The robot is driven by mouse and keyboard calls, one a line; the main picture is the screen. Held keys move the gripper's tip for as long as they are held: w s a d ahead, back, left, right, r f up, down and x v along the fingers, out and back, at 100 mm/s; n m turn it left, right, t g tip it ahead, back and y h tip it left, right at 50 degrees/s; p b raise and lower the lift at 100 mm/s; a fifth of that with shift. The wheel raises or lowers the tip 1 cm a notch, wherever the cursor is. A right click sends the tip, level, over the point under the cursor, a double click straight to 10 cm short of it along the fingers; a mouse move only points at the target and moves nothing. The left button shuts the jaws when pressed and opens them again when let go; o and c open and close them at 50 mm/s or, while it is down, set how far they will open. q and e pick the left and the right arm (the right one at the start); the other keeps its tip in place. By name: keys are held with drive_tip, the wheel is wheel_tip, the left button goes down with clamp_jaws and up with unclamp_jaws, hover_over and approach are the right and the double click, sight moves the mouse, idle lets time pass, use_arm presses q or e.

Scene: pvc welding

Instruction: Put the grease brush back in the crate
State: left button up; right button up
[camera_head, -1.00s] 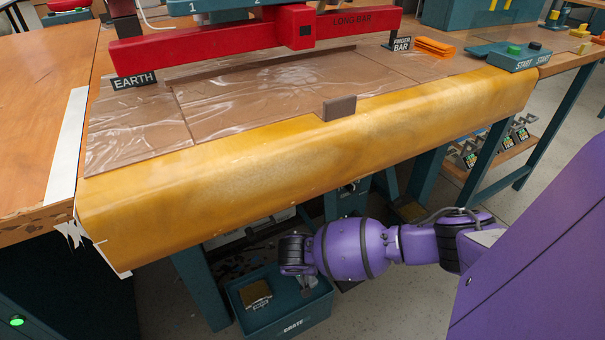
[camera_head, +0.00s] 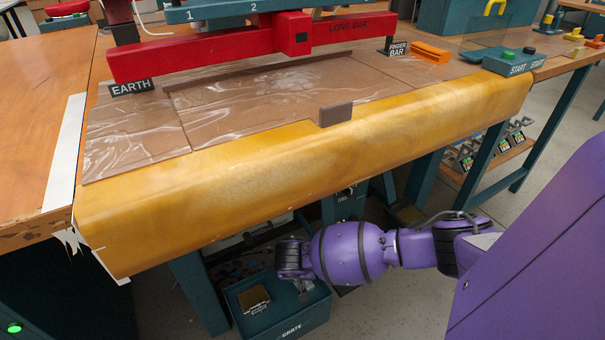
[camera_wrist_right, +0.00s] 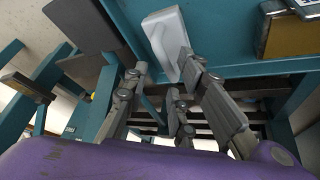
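The teal crate (camera_head: 291,331), lettered CRATE, stands on the floor below the bench. My right gripper (camera_head: 302,288) reaches down over its right part. In the right wrist view my gripper (camera_wrist_right: 165,70) has its fingers apart, with nothing visibly clamped between them. A pale, oblong object (camera_wrist_right: 168,42) shows beyond the fingertips, close to the right finger, against a teal surface; I cannot tell whether it is touched. I cannot clearly identify the grease brush in either view. My left gripper is out of view.
A brown-gold boxy item (camera_head: 253,298) is in the crate's left part; it also shows in the wrist view (camera_wrist_right: 297,32). The bench's rounded yellow front edge (camera_head: 300,175) overhangs the crate. Teal bench legs (camera_head: 198,290) stand beside it. Floor to the right is open.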

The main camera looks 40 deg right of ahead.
use_arm(q)
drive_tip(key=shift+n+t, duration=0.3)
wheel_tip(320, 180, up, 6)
drive_tip(key=p, duration=0.5)
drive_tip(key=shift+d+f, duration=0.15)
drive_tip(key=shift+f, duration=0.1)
use_arm(e)
drive_tip(key=v, duration=1.1)
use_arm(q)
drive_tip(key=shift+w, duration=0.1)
use_arm(e)
drive_tip(key=shift+r, duration=0.15)
